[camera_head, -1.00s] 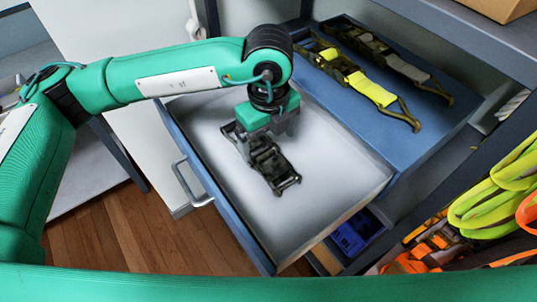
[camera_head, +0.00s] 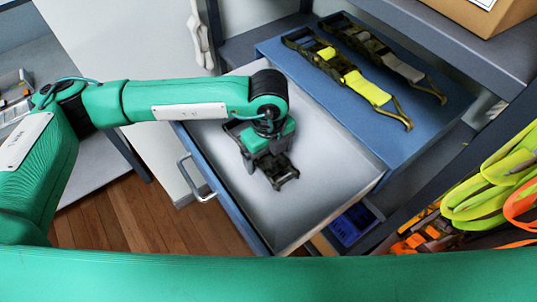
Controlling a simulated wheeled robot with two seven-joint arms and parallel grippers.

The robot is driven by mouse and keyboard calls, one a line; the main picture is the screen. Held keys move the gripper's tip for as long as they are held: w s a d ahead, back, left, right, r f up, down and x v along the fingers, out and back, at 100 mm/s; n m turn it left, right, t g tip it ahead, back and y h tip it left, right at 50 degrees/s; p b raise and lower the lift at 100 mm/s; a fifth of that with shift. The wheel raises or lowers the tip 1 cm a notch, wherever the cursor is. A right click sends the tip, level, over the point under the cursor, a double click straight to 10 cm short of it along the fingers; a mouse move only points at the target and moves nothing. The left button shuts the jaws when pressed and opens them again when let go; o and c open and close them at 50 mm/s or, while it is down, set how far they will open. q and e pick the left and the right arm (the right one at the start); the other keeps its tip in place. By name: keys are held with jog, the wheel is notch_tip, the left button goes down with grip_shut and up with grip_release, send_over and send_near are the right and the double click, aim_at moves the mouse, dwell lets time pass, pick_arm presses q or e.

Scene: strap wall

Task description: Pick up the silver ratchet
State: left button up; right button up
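A dark metal ratchet (camera_head: 283,174) lies in the open pale drawer; its upper part is covered by my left gripper (camera_head: 266,158). The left gripper points down at the ratchet. Its fingertips are partly hidden, so I cannot tell whether they are closed on it. On the blue top behind the drawer lie two more ratchets. One has a yellow strap (camera_head: 367,88); the one behind it has a grey strap piece (camera_head: 403,68). My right gripper is out of view.
The drawer's blue front (camera_head: 228,197) has a metal handle (camera_head: 197,181). A shelf with a cardboard box (camera_head: 478,12) overhangs at upper right. Yellow-green and orange straps (camera_head: 490,195) hang at right. A blue bin (camera_head: 352,225) sits below the drawer. The drawer's right part is clear.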

pick_arm(q)
jog(key=c, duration=1.5)
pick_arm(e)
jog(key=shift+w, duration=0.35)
pick_arm(q)
jog(key=shift+r, duration=0.15)
